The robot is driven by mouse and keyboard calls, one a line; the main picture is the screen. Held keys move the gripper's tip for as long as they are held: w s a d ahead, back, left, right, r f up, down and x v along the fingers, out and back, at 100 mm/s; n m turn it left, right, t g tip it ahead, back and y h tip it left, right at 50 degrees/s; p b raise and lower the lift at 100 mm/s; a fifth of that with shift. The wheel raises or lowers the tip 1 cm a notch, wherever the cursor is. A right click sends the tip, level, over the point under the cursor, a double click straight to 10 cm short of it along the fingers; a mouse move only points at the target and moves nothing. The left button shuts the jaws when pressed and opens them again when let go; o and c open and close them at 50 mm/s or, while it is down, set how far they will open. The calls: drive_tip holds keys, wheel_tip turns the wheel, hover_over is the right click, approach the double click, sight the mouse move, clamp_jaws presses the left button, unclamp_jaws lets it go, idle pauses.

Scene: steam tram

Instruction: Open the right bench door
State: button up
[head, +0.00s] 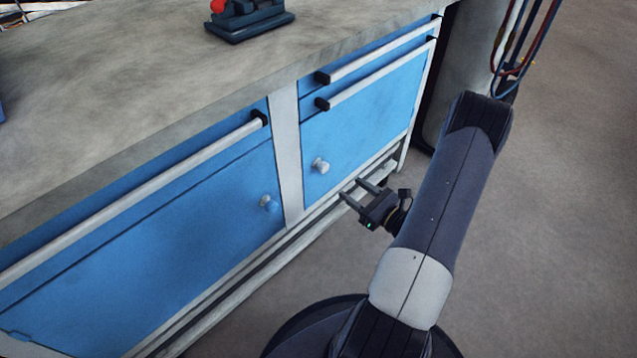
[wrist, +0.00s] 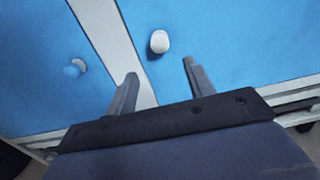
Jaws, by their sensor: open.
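The right bench door (head: 361,128) is a blue panel and looks shut. Its round white knob (head: 320,166) sits at the panel's lower left, and the knob also shows in the wrist view (wrist: 159,42). My gripper (head: 352,190) is open and empty, in front of the right door and a little below and right of the knob in the head view. In the wrist view the knob lies beyond the fingertips, between their lines, and nothing touches it.
The left door (head: 150,245) is blue and looks shut, with its own bluish knob (head: 268,203). A pale post (head: 287,150) separates the doors. Drawers with long pale handles (head: 385,68) lie above. A vise-like tool (head: 248,18) stands on the worktop. Open floor (head: 560,200) lies right.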

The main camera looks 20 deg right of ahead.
sight(326, 170)
drive_tip(key=b+x, duration=0.2)
drive_tip(key=x, duration=0.8)
drive_tip(key=shift+w+a, duration=0.1)
drive_tip(key=shift+w, duration=0.25)
drive_tip(key=shift+c, duration=0.2)
clamp_jaws()
